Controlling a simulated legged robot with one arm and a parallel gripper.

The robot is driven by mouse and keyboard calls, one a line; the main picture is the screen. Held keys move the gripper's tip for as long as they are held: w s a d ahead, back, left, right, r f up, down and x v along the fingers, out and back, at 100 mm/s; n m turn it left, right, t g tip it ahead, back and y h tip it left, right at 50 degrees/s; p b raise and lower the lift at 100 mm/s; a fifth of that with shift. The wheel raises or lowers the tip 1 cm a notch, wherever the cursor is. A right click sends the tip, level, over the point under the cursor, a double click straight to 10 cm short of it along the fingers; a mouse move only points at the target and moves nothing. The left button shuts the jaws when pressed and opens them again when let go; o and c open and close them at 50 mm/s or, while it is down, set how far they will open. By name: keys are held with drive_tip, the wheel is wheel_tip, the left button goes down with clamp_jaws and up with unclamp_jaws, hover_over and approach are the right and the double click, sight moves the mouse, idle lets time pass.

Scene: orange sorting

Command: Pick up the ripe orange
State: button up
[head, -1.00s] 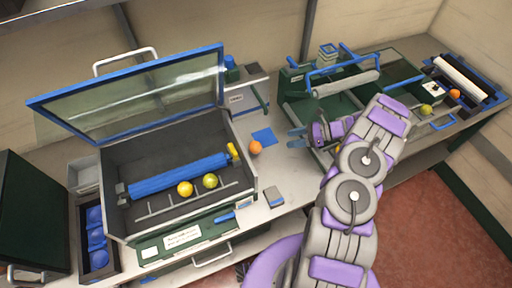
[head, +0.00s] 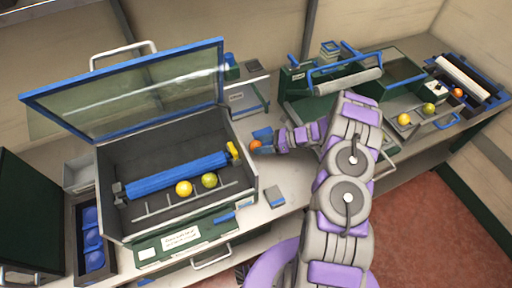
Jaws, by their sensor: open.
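An orange fruit (head: 255,146) lies on the grey bench, right of the open box and beside a small blue square (head: 262,133). My gripper (head: 266,144) is low over the bench, reaching in from the right with its fingers close to this orange. It is open; whether the fingers touch the orange or stand around it is too small to tell. Another orange fruit (head: 457,92) lies at the far right, by a white roller. A yellow-green fruit (head: 429,108) and a yellow-orange one (head: 404,119) lie nearby.
The open box (head: 249,190) with a raised glass lid (head: 130,95) stands left of my gripper, holding a yellow fruit (head: 184,188) and a green-yellow one (head: 209,180). A small grey block (head: 274,196) lies in front. A green roller machine (head: 300,82) stands behind my arm.

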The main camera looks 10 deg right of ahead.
drive_tip(key=shift+a, duration=0.25)
drive_tip(key=shift+f, duration=0.1)
drive_tip(key=shift+c, duration=0.3)
drive_tip(key=c, duration=0.8)
drive_tip(key=shift+o, duration=0.2)
drive_tip(key=shift+w, duration=0.1)
wheel_tip(320, 180, up, 18)
drive_tip(key=p, duration=0.3)
